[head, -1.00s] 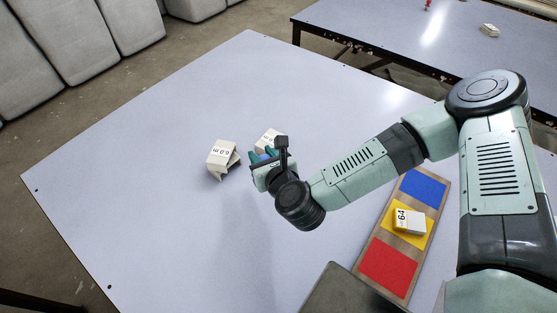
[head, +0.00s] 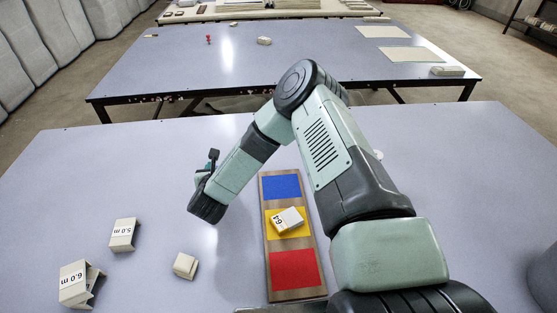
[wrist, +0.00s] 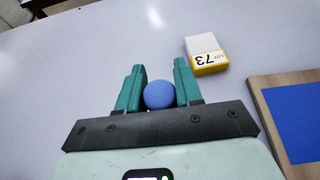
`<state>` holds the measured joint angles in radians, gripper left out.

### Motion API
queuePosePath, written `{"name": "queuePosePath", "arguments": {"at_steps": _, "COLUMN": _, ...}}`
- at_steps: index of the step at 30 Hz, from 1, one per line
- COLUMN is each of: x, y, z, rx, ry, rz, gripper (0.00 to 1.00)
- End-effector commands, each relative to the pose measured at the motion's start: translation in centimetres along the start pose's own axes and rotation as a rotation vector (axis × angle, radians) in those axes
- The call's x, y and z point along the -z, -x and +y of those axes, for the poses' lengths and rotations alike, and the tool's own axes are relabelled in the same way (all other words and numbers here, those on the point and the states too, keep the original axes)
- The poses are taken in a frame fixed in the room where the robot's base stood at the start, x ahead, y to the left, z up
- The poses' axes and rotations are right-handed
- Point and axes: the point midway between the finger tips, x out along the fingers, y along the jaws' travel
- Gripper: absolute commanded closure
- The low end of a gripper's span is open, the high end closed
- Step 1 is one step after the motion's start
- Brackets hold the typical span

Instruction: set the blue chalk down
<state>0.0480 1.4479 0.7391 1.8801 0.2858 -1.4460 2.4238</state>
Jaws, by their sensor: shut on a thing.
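A round blue piece (wrist: 160,95), which I take as the blue chalk, sits between the green fingers of my gripper (wrist: 160,88) in the wrist view. The fingers are shut on it. In the head view my gripper (head: 200,178) is left of the colour board, above the table, and the chalk is hidden there. How high the chalk is above the table I cannot tell. The wooden board (wrist: 262,83) with a blue patch (wrist: 297,118) lies to the right in the wrist view. In the head view its blue patch (head: 281,186) is at the far end.
A yellow-and-white box marked 73 (wrist: 207,56) lies just beyond my fingers. A similar box marked 64 (head: 288,220) lies on the board's yellow patch (head: 272,233). Folded cards (head: 123,235) (head: 78,284) and a small pale box (head: 185,266) stand at left.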

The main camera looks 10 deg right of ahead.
Motion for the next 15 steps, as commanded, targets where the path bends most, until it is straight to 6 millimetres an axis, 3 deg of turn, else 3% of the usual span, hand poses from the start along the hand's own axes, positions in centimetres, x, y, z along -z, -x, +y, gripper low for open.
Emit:
{"name": "queuePosePath", "arguments": {"at_steps": 1, "x": -1.1, "y": -1.5, "z": -2.3, "rx": 0.083, "ry": -0.032, "rz": -0.008, "gripper": 0.95}}
{"name": "queuePosePath", "arguments": {"at_steps": 6, "x": -4.3, "y": -5.0, "z": -10.2, "rx": 0.369, "ry": -0.153, "rz": -0.011, "gripper": 0.95}}
{"name": "queuePosePath", "arguments": {"at_steps": 12, "x": -7.3, "y": -6.7, "z": -18.1, "rx": 0.652, "ry": -0.271, "rz": -0.010, "gripper": 0.95}}
{"name": "queuePosePath", "arguments": {"at_steps": 15, "x": -8.2, "y": -6.9, "z": -20.5, "rx": 0.744, "ry": -0.308, "rz": -0.007, "gripper": 0.95}}
